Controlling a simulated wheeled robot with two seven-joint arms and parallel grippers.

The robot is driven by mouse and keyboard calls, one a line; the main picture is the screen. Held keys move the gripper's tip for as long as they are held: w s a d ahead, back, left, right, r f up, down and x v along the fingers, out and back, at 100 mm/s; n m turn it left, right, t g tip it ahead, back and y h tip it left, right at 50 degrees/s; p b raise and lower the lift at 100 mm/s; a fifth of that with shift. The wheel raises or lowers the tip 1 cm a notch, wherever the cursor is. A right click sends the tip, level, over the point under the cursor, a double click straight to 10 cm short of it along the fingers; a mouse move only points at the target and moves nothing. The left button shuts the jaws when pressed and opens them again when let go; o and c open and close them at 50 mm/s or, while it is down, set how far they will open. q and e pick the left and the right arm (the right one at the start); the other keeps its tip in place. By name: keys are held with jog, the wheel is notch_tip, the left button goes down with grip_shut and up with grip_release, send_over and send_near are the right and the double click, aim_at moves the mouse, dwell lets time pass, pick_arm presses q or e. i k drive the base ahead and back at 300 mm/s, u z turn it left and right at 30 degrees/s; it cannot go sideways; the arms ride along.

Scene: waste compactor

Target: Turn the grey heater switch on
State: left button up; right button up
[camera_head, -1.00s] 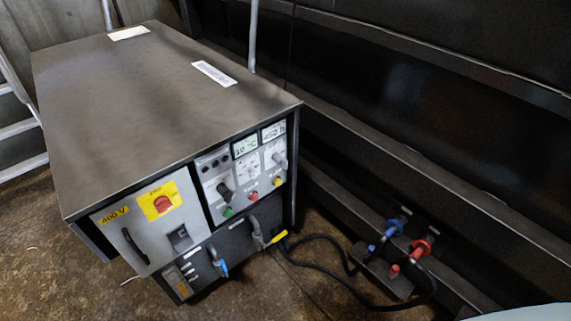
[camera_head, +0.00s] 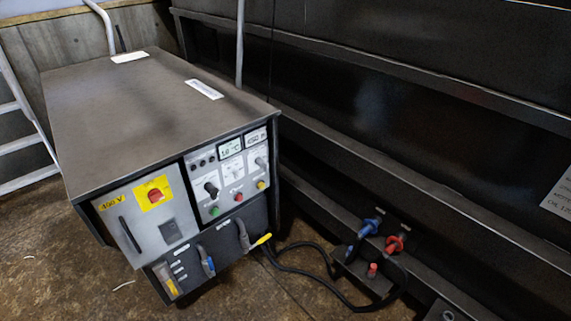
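A control cabinet (camera_head: 150,110) with a dark grey top stands on the floor at the left. Its upper right panel has a grey knob (camera_head: 260,163) at the right and a black knob (camera_head: 211,189) at the left. A dark square switch (camera_head: 170,231) is on the light panel to the left. The labels are too small to read, so I cannot tell which of these is the heater switch or its setting. Neither of my grippers is in view.
A red main switch (camera_head: 155,196) is on a yellow plate beside a black door handle (camera_head: 130,234). Two displays sit above the knobs. Black cables (camera_head: 330,296) run from the cabinet towards blue (camera_head: 370,227) and red (camera_head: 395,243) connectors at the dark wall. Brown floor lies in front.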

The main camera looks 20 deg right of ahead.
aim_at(263, 164)
jog(key=z, duration=1.05)
jog(key=i, duration=0.8)
jog(key=u, duration=0.75)
